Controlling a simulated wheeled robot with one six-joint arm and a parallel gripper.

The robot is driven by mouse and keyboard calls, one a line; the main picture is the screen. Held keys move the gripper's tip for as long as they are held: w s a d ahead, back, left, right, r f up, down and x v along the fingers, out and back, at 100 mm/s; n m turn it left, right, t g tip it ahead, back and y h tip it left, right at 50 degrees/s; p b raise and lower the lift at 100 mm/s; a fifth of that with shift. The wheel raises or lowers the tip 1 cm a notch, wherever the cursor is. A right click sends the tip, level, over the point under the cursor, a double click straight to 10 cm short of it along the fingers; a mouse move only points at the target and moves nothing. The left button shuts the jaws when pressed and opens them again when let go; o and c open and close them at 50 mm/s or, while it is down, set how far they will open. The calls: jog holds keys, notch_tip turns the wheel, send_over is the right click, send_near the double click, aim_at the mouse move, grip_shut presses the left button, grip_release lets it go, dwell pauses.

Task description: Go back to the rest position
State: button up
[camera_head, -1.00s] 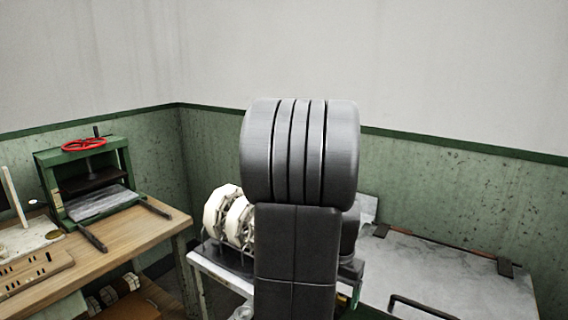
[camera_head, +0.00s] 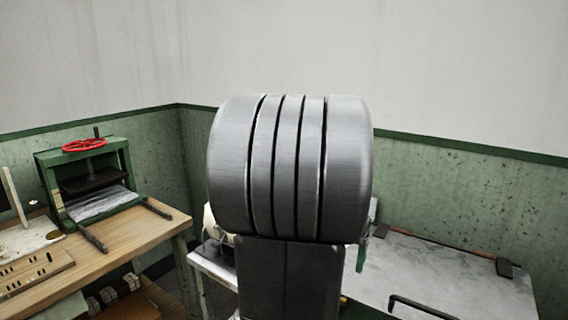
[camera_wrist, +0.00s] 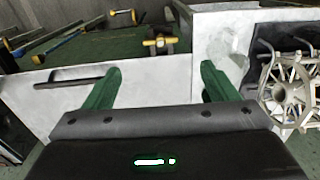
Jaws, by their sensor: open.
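My gripper (camera_wrist: 158,88) shows in the wrist view with its two green fingers spread apart. Nothing is between them. The fingers stand in front of a pale bench (camera_wrist: 75,115), and I cannot tell how far above it they are. In the head view my own grey arm fills the middle of the picture and hides most of the gripper; a small green part shows at its right side.
A wooden table (camera_head: 120,245) at the left carries a green press (camera_head: 85,180) with a red wheel. A grey-topped bench (camera_head: 440,280) with a black handle (camera_head: 420,306) stands at the right. A spoked reel (camera_wrist: 290,90) is right of my fingers. Green walls close the corner.

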notch_tip(320, 180, down, 12)
jog(key=shift+f, duration=0.1)
jog(key=shift+w+n, duration=0.2)
jog(key=shift+n, duration=0.2)
jog(key=shift+s+r+n, duration=0.1)
jog(key=shift+r+n, duration=0.1)
jog(key=shift+n, duration=0.6)
jog(key=n+b, duration=0.1)
jog(key=n, duration=0.6)
jog(key=n+b, duration=0.1)
jog(key=n, duration=0.7)
jog(key=shift+n+b, duration=0.3)
jog(key=shift+b, duration=0.05)
